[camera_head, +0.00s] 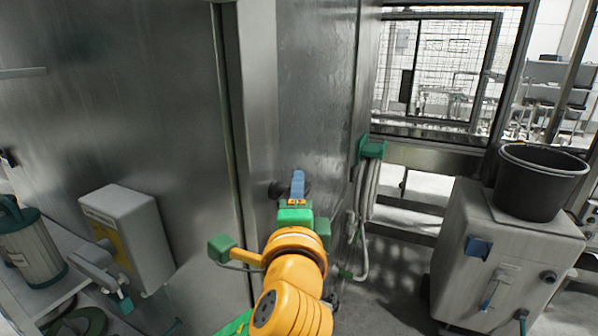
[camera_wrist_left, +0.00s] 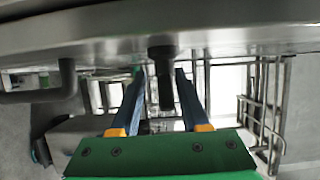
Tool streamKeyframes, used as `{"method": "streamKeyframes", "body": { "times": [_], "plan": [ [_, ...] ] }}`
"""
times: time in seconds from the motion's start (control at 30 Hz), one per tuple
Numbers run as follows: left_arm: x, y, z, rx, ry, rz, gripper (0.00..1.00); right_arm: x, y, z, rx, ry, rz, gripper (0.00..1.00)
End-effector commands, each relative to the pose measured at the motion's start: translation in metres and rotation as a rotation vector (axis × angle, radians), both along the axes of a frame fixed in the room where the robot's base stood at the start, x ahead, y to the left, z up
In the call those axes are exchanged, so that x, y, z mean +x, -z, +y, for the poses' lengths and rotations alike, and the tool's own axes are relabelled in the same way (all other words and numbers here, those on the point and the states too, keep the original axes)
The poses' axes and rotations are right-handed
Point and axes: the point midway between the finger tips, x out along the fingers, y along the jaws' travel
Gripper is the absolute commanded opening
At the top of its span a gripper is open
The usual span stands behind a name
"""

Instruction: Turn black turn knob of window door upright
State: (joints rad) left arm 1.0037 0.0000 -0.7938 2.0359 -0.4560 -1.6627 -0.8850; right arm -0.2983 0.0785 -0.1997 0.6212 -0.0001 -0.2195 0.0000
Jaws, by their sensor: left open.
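The black turn knob (camera_wrist_left: 165,78) hangs from a metal panel (camera_wrist_left: 230,28) in the left wrist view. My left gripper (camera_wrist_left: 158,88) is open, with one blue finger on each side of the knob. Small gaps show between knob and fingers, so I see no firm contact. In the head view my left gripper (camera_head: 297,183) reaches up to the steel door face (camera_head: 315,90). Only dark bits of the knob (camera_head: 274,190) show beside the fingers; its turn angle is hard to tell. My right gripper is not in view.
A dark curved handle (camera_wrist_left: 65,82) sits left of the fingers in the left wrist view. In the head view, a green bracket with hoses (camera_head: 371,150) is right of my arm. A grey cabinet (camera_head: 505,250) carries a black bucket (camera_head: 537,182). A white box (camera_head: 128,235) stands at left.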

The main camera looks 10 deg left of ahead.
Motion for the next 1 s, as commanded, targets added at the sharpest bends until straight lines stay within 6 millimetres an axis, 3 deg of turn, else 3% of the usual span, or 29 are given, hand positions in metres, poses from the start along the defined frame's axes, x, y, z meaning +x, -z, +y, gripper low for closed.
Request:
{"method": "streamKeyframes", "body": {
  "times": [0.03, 0.2, 0.47, 0.63, 1.0],
  "plan": [
    [0.01, -0.005, 0.002, 0.002, -0.004, 0.005, 0.45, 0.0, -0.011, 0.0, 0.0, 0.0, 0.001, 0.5],
    [0.034, -0.002, 0.003, 0.0, -0.002, 0.002, 0.45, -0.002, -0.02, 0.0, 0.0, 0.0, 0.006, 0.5],
    [0.038, 0.001, 0.003, -0.002, 0.001, 0.001, 0.45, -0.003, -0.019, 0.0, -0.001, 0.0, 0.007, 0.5],
    [0.038, 0.001, 0.003, -0.002, 0.001, 0.001, 0.02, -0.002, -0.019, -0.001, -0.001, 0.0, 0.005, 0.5],
    [0.038, 0.005, 0.002, -0.008, 0.003, -0.015, 0.0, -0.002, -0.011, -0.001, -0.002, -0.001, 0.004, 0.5]
  ]
}}
